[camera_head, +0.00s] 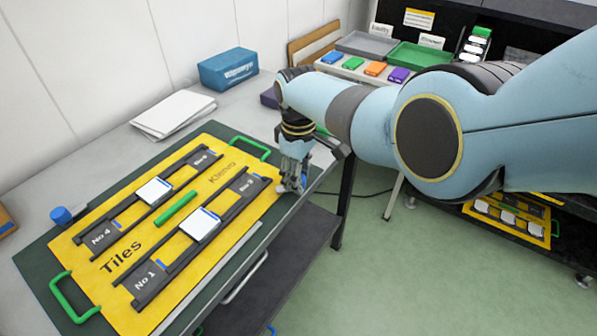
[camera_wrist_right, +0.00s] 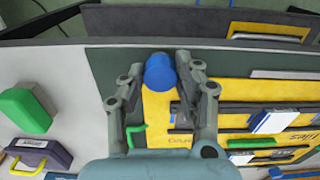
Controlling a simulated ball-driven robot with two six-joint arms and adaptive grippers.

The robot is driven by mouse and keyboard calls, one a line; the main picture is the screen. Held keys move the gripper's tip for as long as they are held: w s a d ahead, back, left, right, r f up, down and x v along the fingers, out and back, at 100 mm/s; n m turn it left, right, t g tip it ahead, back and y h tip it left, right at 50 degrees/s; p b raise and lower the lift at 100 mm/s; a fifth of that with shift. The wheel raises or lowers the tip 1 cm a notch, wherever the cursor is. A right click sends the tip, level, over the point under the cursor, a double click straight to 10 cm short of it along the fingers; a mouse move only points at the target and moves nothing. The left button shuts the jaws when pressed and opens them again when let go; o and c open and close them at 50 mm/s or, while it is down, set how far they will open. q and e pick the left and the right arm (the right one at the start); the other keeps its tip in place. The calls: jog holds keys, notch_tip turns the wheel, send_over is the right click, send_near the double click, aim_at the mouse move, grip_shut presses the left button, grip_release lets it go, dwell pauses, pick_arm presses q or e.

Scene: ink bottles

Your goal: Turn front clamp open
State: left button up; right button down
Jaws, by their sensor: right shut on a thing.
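The front clamp is a blue round knob (camera_wrist_right: 160,73) at the edge of the dark green mat, beside a corner of the yellow Tiles board (camera_head: 225,160). My right gripper (camera_head: 291,184) reaches down to it at the board's right corner. In the right wrist view its two fingers (camera_wrist_right: 161,80) stand on either side of the knob, shut on it. In the head view the fingers largely hide this knob. A second blue knob (camera_head: 62,216) stands at the board's far left corner. My left gripper is not in view.
The board carries dark rails, white tiles (camera_head: 154,190) and green handles (camera_head: 73,299). A blue box (camera_head: 228,69) and white papers (camera_head: 173,115) lie behind it. A grey tray (camera_head: 367,44) and a green tray (camera_head: 420,56) stand at the back. Open floor (camera_head: 400,270) lies right of the table.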

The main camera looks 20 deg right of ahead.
jog(key=n, duration=0.4)
jog(key=shift+r+n+p, duration=0.1)
jog(key=shift+n+p, duration=0.2)
jog(key=shift+p, duration=0.1)
jog(key=shift+n, duration=1.8)
jog(key=c, duration=0.9)
grip_release()
jog(key=shift+c, duration=0.2)
notch_tip(320, 180, up, 12)
